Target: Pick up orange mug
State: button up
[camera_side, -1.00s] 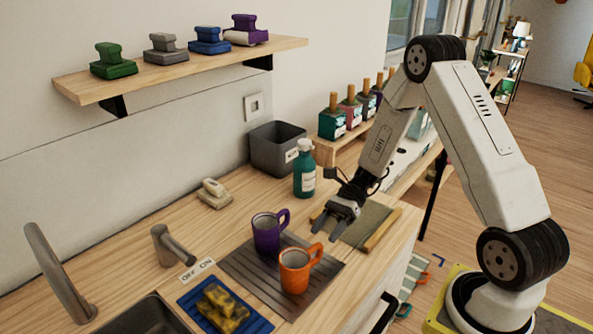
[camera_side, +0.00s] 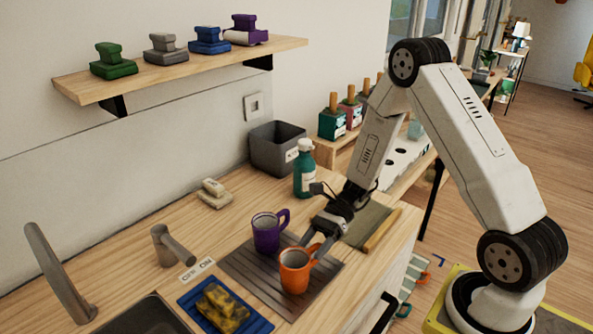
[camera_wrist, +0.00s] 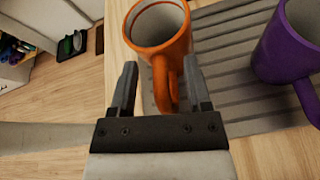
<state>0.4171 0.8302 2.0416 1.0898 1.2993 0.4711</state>
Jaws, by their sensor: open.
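The orange mug (camera_side: 294,271) stands upright on a grey ribbed mat (camera_side: 245,267), with its handle toward my gripper. My gripper (camera_side: 311,245) is open, just behind and to the right of the mug in the side view. In the wrist view the mug (camera_wrist: 158,35) is straight ahead, and its handle (camera_wrist: 166,85) lies between the two open fingers (camera_wrist: 160,85). I cannot tell whether the fingers touch it. A purple mug (camera_side: 267,231) stands upright on the same mat, close to the orange one; it also shows at the right of the wrist view (camera_wrist: 288,50).
A blue tray with yellow sponges (camera_side: 222,308) lies front left of the mat. A teal bottle (camera_side: 304,170) and a grey bin (camera_side: 277,148) stand behind. A board (camera_side: 372,222) lies right of the mat, near the counter's edge.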

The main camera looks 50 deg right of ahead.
grip_shut()
jog(key=shift+r, duration=0.1)
dwell(0.3)
jog(key=shift+r, duration=0.7)
jog(key=s+r, duration=1.1)
jog(key=s, duration=0.3)
jog(key=shift+d+r, duration=0.2)
